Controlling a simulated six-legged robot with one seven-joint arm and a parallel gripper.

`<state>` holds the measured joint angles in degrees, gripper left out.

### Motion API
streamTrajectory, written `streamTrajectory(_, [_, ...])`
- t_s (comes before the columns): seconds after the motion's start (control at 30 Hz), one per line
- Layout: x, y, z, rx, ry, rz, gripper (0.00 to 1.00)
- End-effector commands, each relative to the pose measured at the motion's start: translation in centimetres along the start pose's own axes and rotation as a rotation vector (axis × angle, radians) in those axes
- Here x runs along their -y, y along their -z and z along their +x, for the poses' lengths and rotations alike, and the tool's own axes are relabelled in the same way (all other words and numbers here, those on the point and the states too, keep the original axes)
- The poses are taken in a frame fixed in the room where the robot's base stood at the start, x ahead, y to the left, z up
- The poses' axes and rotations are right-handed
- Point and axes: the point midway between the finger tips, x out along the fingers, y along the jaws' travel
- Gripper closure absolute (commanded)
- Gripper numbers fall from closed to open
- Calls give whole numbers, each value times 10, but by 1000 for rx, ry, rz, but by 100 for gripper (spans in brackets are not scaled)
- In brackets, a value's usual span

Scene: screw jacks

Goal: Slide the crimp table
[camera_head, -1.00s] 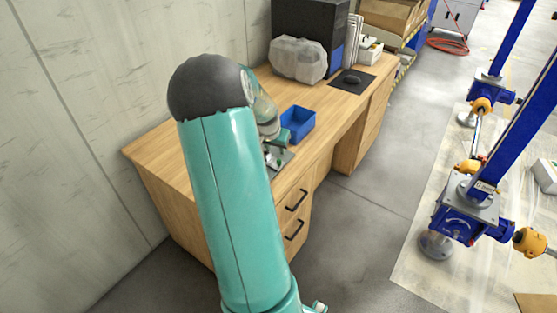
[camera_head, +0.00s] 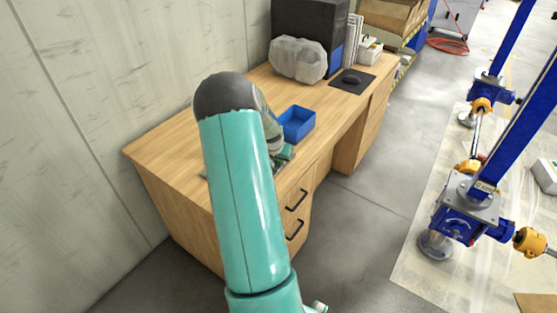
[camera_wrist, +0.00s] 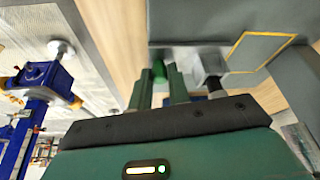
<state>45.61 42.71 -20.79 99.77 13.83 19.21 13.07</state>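My gripper (camera_wrist: 159,74) shows in the wrist view with two green fingers standing apart over the desk edge. A small bright green piece (camera_wrist: 158,71) lies between the fingertips; I cannot tell whether they touch it. A shiny metal block (camera_wrist: 207,66) with a dark rod is just right of the fingers. A grey plate (camera_wrist: 190,28) with a yellow outline lies beyond. I cannot tell for certain which part is the crimp table. In the head view my arm hides most of this spot, and only a grey edge (camera_head: 206,174) shows beside it.
The wooden desk (camera_head: 160,150) stands against a concrete wall. A blue bin (camera_head: 298,123) is just behind my gripper's area. A wrapped block (camera_head: 298,60), a dark computer case (camera_head: 308,25) and a mouse pad (camera_head: 352,82) are farther back. Blue screw jacks (camera_head: 462,215) stand right across open floor.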

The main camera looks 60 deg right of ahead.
Motion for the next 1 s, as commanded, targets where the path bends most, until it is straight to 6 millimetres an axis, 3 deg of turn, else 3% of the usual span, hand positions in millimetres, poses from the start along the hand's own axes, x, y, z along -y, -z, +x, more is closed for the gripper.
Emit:
streamTrajectory(0.1, [0, 0, 0, 0, 0, 0, 100])
streamTrajectory(0.33, [5, 1, 0, 0, 0, -2, 100])
streamTrajectory(0.7, [72, 18, 8, -1, 0, -4, 100])
streamTrajectory(1.0, [79, 20, 7, -3, 4, -1, 100])
